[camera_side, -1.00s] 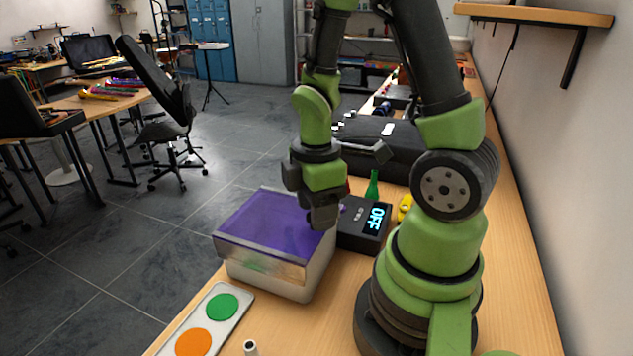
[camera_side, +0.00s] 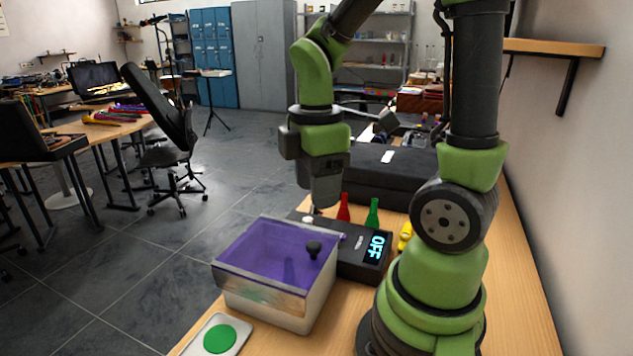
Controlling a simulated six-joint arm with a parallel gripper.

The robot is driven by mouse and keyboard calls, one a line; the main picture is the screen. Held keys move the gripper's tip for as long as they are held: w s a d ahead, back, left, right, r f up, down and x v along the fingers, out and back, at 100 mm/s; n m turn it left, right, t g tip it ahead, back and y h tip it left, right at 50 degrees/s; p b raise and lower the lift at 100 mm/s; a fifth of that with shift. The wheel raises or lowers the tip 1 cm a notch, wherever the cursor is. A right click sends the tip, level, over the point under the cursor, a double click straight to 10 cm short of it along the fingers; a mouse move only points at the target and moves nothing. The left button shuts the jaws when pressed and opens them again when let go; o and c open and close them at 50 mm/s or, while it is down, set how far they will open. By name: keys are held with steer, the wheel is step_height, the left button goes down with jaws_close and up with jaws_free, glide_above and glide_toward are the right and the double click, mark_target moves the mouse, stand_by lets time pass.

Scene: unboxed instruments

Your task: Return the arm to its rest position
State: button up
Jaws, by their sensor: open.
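My gripper (camera_side: 322,190) hangs pointing down above the back edge of the purple-lidded box, near the black device. Its fingers are small and partly hidden in this view, and nothing shows held in it. The box (camera_side: 280,255) has a translucent purple lid with a black knob (camera_side: 313,248) and pale walls; the lid lies down over it. The black device (camera_side: 355,255) beside it has a lit display reading OFF (camera_side: 376,247).
A red bottle (camera_side: 343,208) and a green bottle (camera_side: 373,213) stand behind the device. A yellow object (camera_side: 405,236) lies near my base. A tray with a green disc (camera_side: 220,338) is at the front left. A black case (camera_side: 385,170) lies behind. A shelf (camera_side: 555,47) juts from the right wall.

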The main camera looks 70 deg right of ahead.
steer(key=s+a+r+m+t+y, duration=0.2)
steer(key=a+r+m+t, duration=0.5)
steer(key=m, duration=0.6)
step_height(320, 180, up, 2)
steer(key=shift+s+a+r, duration=0.15)
steer(key=shift+s+a, duration=0.4)
steer(key=shift+s, duration=0.15)
steer(key=shift+w+d, duration=0.1)
stand_by(0.7)
